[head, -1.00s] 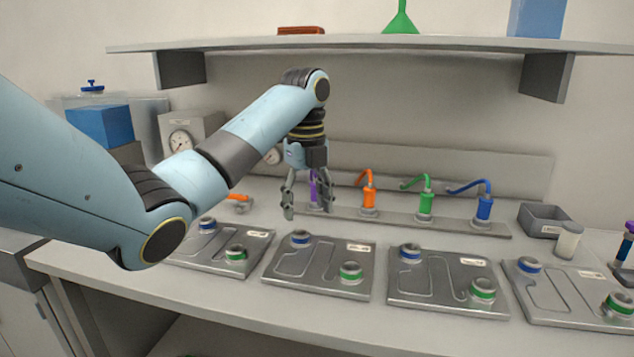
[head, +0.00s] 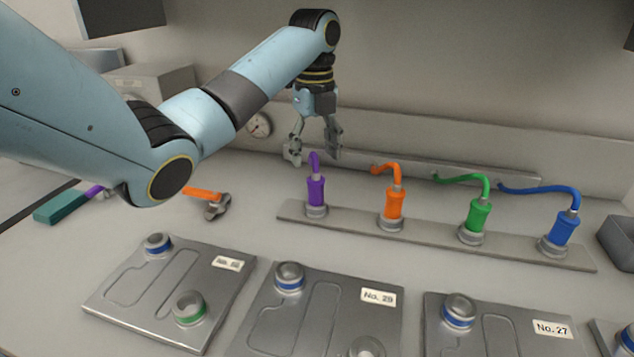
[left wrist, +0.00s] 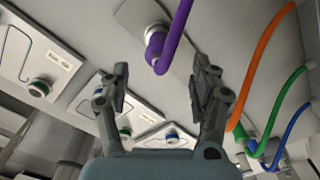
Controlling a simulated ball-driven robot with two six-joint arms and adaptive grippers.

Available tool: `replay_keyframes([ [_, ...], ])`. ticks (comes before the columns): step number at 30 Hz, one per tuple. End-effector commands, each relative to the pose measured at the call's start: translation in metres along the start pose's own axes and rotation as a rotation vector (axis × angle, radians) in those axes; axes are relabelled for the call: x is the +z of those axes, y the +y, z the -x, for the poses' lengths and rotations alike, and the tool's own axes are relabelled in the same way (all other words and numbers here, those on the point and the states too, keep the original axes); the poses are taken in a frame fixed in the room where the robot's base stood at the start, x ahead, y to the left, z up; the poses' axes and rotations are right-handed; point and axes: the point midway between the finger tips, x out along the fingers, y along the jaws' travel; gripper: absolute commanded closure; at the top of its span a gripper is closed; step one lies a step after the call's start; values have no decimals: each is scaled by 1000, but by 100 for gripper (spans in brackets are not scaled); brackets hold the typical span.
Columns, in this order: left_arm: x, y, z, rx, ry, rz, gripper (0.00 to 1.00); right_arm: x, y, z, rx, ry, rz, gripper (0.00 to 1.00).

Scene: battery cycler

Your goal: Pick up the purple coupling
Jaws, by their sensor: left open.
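The purple coupling (head: 316,190) stands upright at the left end of a grey holder strip (head: 345,225), with its purple hose curving up from its top. My left gripper (head: 313,156) is open and empty, pointing down. In the head view its fingertips show just above the coupling, around the top of the hose. In the left wrist view, the purple coupling (left wrist: 155,45) and hose lie beyond the open fingers of my left gripper (left wrist: 158,85), with no finger seen touching them. My right gripper is in neither view.
An orange coupling (head: 393,205), a green coupling (head: 477,217) and a blue coupling (head: 563,228) stand along the same strip to the right. Metal plates with ringed ports, such as the plate No. 29 (head: 330,310), lie in front. An orange-handled tool (head: 208,200) lies left of the strip.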

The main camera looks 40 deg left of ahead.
Motion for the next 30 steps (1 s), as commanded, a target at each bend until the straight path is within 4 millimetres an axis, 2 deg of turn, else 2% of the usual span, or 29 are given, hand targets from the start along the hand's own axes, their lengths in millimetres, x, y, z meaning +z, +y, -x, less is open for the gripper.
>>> replay_keyframes([
  [3,0,1,-20,4,1,1,37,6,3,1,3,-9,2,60],
  [7,0,0,-33,1,0,0,37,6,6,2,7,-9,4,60],
  [11,-2,1,-45,3,2,0,37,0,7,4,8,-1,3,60],
  [18,-4,0,-80,2,0,0,37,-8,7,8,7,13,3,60],
  [27,-4,0,-87,1,-2,-1,37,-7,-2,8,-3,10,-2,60],
  [30,-4,0,-87,1,-2,-1,49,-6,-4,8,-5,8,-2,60],
])
